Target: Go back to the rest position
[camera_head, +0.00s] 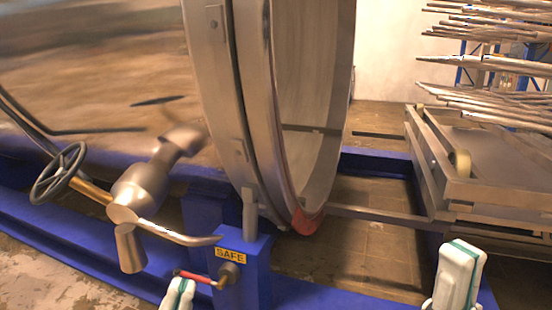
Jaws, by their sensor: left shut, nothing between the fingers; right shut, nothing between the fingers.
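My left gripper (178,292) shows at the bottom edge, left of the middle. It is white with a green stripe, and its fingers are shut and empty. Its tip is just below a red-handled lever (195,276) on a blue post; I cannot tell whether they touch. My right gripper (460,268) shows at the bottom right, also white with a green stripe. Its fingers point up, shut and empty, in front of the blue frame. Most of both arms is out of view.
The large metal vacuum chamber (95,75) fills the left, its round mouth open. The blue post (253,262) bears a yellow SAFE label. A handwheel (58,174) is at the left. A trolley (435,165) and stacked rods (490,100) stand at the right.

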